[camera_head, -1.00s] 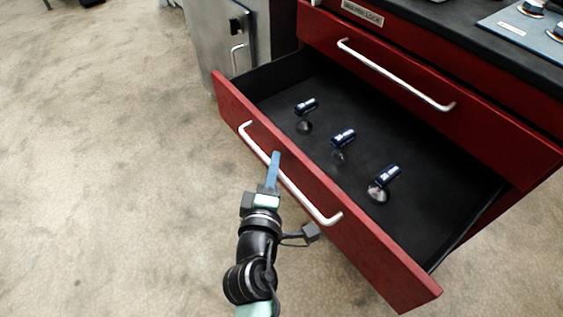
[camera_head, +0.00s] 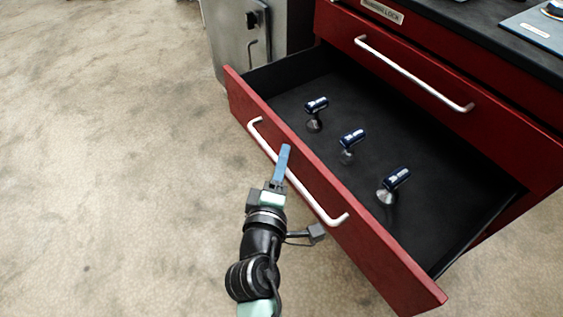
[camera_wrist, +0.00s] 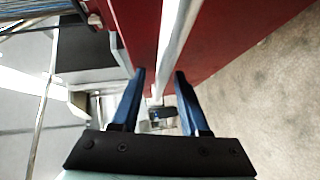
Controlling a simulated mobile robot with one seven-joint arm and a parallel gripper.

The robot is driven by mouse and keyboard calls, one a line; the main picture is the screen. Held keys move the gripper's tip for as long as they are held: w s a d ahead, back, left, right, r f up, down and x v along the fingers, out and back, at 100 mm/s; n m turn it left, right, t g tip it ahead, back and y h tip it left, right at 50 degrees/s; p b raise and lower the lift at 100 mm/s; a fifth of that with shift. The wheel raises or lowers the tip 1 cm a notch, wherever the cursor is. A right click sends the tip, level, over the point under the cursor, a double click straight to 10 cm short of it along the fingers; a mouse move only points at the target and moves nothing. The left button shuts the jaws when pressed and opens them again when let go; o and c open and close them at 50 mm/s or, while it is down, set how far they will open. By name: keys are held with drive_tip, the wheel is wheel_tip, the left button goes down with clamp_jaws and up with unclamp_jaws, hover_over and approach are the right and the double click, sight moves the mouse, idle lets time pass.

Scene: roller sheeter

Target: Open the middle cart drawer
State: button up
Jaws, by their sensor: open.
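The red cart drawer (camera_head: 330,196) stands pulled far out, its black inside open to view. Its silver bar handle (camera_head: 325,212) runs along the front face. My gripper (camera_head: 284,150) is at the middle of this handle. In the wrist view my two blue fingers (camera_wrist: 158,75) are apart, with the handle bar (camera_wrist: 172,45) running lengthwise between and beyond them. I cannot tell whether a finger touches the bar. Several dark blue and silver tool-like pieces, such as the middle one (camera_head: 351,140), lie in the drawer.
A shut red drawer with a silver handle (camera_head: 415,75) is above the open one. A dark worktop (camera_head: 480,30) tops the cart. A grey metal cabinet (camera_head: 228,45) stands behind at the left. The floor (camera_head: 110,170) at left is clear.

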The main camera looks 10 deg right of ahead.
drive_tip(key=v, duration=1.3)
drive_tip(key=shift+p, duration=0.3)
drive_tip(key=shift+w, duration=0.1)
drive_tip(key=w+r+m+t+y, duration=0.1)
drive_tip(key=w+r+m+t, duration=0.25)
drive_tip(key=r, duration=1.05)
drive_tip(key=w+r+m+t, duration=0.2)
drive_tip(key=w+r+m, duration=0.3)
drive_tip(key=r, duration=0.8)
drive_tip(key=s+a+r+m+t+y+p, duration=0.1)
drive_tip(key=s+a+r+m+t+y, duration=0.2)
drive_tip(key=r, duration=0.9)
drive_tip(key=s+a+r+t+y+p, duration=0.1)
drive_tip(key=s+r+t+y, duration=0.3)
drive_tip(key=r, duration=0.8)
wheel_tip(320, 180, up, 30)
drive_tip(key=h+p, duration=0.1)
drive_tip(key=p, duration=2.9)
drive_tip(key=shift+s+a+r, duration=0.2)
drive_tip(key=shift+s, duration=0.2)
